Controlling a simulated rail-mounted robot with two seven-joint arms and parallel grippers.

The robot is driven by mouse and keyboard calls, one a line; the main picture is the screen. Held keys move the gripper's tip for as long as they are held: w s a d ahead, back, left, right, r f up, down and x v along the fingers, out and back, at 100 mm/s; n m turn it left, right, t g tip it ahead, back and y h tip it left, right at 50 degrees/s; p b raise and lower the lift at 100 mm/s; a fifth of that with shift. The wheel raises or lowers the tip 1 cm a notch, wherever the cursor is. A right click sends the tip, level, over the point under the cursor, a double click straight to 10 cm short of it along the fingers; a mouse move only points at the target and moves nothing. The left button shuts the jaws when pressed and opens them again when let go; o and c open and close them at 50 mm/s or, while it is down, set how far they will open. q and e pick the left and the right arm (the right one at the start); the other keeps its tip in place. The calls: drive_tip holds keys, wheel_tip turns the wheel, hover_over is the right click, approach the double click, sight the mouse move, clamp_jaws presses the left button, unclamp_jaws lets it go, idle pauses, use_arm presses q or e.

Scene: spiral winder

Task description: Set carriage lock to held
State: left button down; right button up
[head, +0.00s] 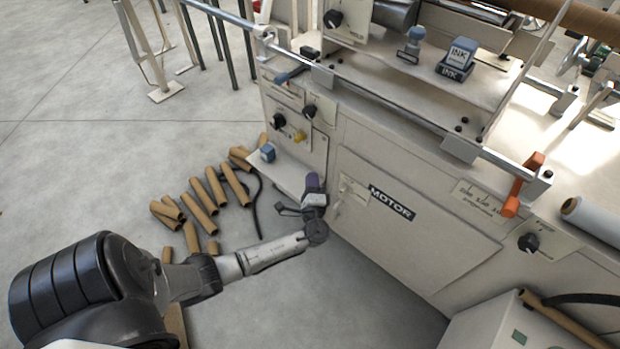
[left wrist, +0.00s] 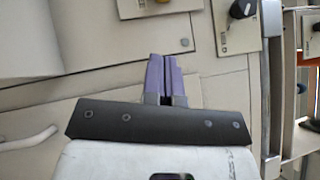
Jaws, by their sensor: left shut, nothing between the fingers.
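No part in view carries a label that I can read as carriage lock, so I cannot tell which control it is. Candidates on the cream machine are a blue lever (head: 292,74) at the rail's left end and an orange lever (head: 522,186) at its right end. A black knob (head: 333,19) sits on the upper panel. My left gripper (head: 313,181) has purple fingers, shut and empty, in front of the machine's side below the knob panel. In the left wrist view the shut fingers (left wrist: 163,70) point at the cream panels and touch no control that I can see.
A shelf (head: 285,172) juts out beside my gripper. Cardboard tubes (head: 205,195) lie on the floor. A metal rail (head: 390,107) runs along the machine.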

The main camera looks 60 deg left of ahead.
sight(301, 140)
use_arm(q)
drive_tip(key=b+x, duration=0.1)
drive_tip(key=x, duration=0.2)
drive_tip(key=s+b+x, duration=0.1)
drive_tip(key=x, duration=0.2)
drive_tip(key=b+x, duration=0.1)
drive_tip(key=x, duration=0.2)
drive_tip(key=shift+s+a+r, duration=0.15)
drive_tip(key=shift+a, duration=0.4)
drive_tip(key=shift+s+a+r, duration=0.25)
drive_tip(key=shift+a+r, duration=0.05)
drive_tip(key=shift+a, duration=0.4)
